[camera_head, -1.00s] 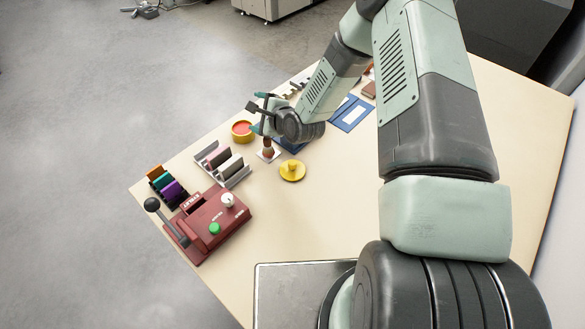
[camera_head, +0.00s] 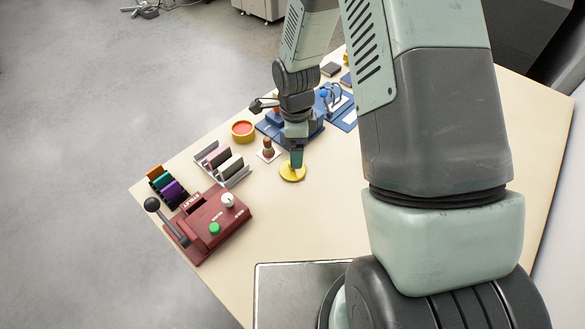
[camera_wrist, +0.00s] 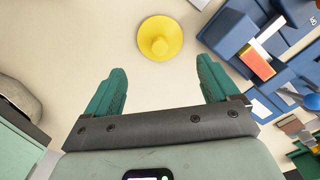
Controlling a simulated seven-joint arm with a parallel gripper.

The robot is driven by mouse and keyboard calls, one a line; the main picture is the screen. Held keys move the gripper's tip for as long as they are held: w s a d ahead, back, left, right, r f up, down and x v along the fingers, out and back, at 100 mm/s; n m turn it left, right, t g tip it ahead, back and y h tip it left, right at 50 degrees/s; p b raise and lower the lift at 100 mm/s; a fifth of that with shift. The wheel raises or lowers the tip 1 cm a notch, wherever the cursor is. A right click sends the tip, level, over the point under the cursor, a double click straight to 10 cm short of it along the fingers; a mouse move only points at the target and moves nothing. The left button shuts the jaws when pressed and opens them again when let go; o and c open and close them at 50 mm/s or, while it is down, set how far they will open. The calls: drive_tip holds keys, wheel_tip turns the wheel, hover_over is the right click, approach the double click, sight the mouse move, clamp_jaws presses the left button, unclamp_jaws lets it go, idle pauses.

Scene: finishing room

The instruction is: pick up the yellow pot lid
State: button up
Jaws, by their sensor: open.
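The yellow pot lid (camera_head: 292,173) is a round disc with a knob on top, lying flat on the cream table. It also shows in the wrist view (camera_wrist: 160,40), ahead of my fingertips and between their lines. The lid's knob (camera_wrist: 160,46) stands clear of both fingers.
A wooden-handled stamp (camera_head: 268,148) stands just left of the lid, and a yellow pot with red contents (camera_head: 243,131) is beyond it. A blue device (camera_head: 308,128) is behind my gripper. A red machine (camera_head: 212,225) is at the front left. The table right of the lid is clear.

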sight(288, 174)
drive_tip(key=f, duration=0.7)
drive_tip(key=shift+a+f, duration=0.3)
drive_tip(key=shift+a, duration=0.05)
drive_tip(key=shift+c, duration=0.3)
drive_tip(key=c, duration=0.7)
